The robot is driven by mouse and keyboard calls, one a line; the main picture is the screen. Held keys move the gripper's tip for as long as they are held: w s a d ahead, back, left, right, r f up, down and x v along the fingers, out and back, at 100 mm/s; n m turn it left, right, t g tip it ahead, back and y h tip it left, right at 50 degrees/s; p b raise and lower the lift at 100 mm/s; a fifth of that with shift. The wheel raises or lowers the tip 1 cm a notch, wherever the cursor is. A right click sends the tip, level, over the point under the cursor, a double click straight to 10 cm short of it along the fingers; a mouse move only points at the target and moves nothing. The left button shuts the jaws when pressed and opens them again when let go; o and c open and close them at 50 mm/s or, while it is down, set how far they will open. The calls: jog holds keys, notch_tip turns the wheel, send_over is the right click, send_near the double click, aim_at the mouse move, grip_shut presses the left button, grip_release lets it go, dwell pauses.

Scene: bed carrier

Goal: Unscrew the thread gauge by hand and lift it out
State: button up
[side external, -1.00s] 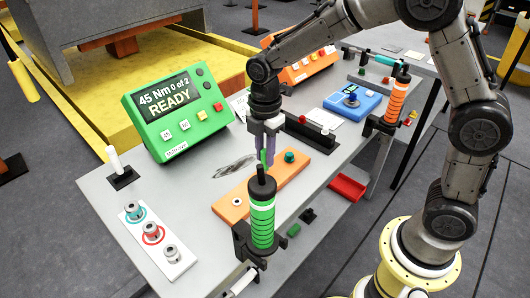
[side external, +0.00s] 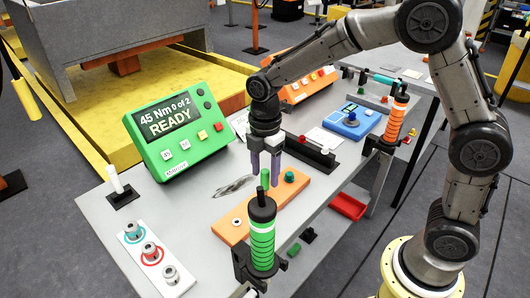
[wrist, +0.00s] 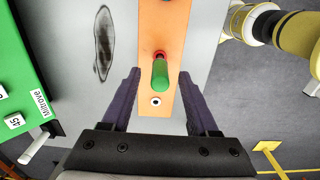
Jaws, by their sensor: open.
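The thread gauge appears to be the green cylinder (side external: 265,179) standing upright in the orange plate (side external: 232,225). In the wrist view the green cylinder (wrist: 160,75) stands between my fingers, with a red ring at its base on the orange plate (wrist: 160,17). My gripper (side external: 265,167) points down over it. Its two purple fingers are apart, one on each side of the cylinder, with a visible gap to each finger in the wrist view (wrist: 159,80). The gripper is open and holds nothing.
A green-banded tool (side external: 262,235) stands upright at the table's front edge, near the plate. A teal knob (side external: 289,176) sits on the plate. A green display box (side external: 185,135) reads "45 Nm 0 of 2 READY". A white strip with several sockets (side external: 178,284) lies front left.

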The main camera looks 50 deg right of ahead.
jog(key=s+d+r+t, duration=0.1)
jog(key=s+r, duration=0.1)
jog(key=r, duration=0.8)
jog(key=s+d+r+t, duration=0.1)
jog(key=s+d+r, duration=0.15)
jog(key=r, duration=0.65)
jog(key=s+d+f+m+t, duration=0.1)
jog(key=s+f+m, duration=0.2)
jog(key=s+m, duration=0.6)
jog(key=s+d+f+m+t, duration=0.2)
jog(key=s+f+m, duration=0.2)
jog(key=s+m, duration=0.5)
jog(key=shift+d+t, duration=0.25)
jog(key=shift+t, duration=0.05)
jog(key=shift+c, duration=1)
